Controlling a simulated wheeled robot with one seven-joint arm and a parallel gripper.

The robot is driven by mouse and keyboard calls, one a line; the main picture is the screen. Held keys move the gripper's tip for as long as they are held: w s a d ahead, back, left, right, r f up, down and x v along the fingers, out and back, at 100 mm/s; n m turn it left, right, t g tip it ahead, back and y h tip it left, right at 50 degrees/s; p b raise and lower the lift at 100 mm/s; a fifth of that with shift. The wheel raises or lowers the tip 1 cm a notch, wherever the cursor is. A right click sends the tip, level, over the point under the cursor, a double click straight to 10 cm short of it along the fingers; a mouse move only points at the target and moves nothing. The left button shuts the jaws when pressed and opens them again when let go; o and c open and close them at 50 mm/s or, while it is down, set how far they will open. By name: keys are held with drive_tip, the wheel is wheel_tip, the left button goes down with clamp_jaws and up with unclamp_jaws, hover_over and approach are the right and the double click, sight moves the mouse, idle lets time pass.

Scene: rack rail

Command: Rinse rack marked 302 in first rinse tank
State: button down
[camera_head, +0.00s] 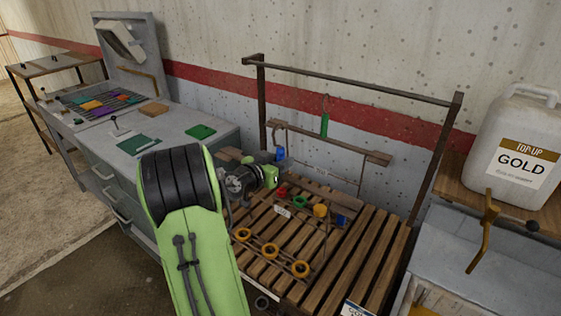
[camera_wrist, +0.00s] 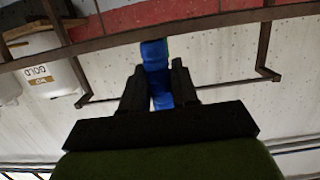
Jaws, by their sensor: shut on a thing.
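My gripper (camera_wrist: 160,85) is shut on a blue grip (camera_wrist: 154,55), seen between the two dark fingers in the wrist view. In the head view the blue grip (camera_head: 280,153) shows just past my wrist. A thin wire rack (camera_head: 318,165) appears to hang from it over wooden slats. Yellow rings (camera_head: 270,250) and small red, green, yellow and blue pieces show in the rack area; which of them hang on it I cannot tell. A small white tag (camera_head: 283,211) is too small to read, so the number 302 is not confirmed. No tank label reading first rinse is visible.
A dark rail frame (camera_head: 350,82) stands over the slatted deck (camera_head: 345,265), with a green-gripped hook (camera_head: 324,124) on it. A grey tank (camera_head: 470,270) and white GOLD canister (camera_head: 515,150) stand right. A grey bench (camera_head: 175,122) stands left.

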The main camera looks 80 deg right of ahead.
sight(277, 153)
drive_tip(key=shift+r, duration=0.2)
drive_tip(key=shift+r+p, duration=0.6)
drive_tip(key=shift+r, duration=0.95)
drive_tip(key=shift+w+a+f+b, duration=0.2)
drive_tip(key=shift+w+a+b, duration=0.05)
drive_tip(key=shift+a+b, duration=0.2)
drive_tip(key=f+b+v, duration=0.1)
drive_tip(key=b+v, duration=0.3)
drive_tip(key=v, duration=0.3)
drive_tip(key=shift+w+a, duration=0.25)
drive_tip(key=shift+a, duration=0.3)
drive_tip(key=c, duration=1.5)
unclamp_jaws()
drive_tip(key=shift+f, duration=0.15)
clamp_jaws()
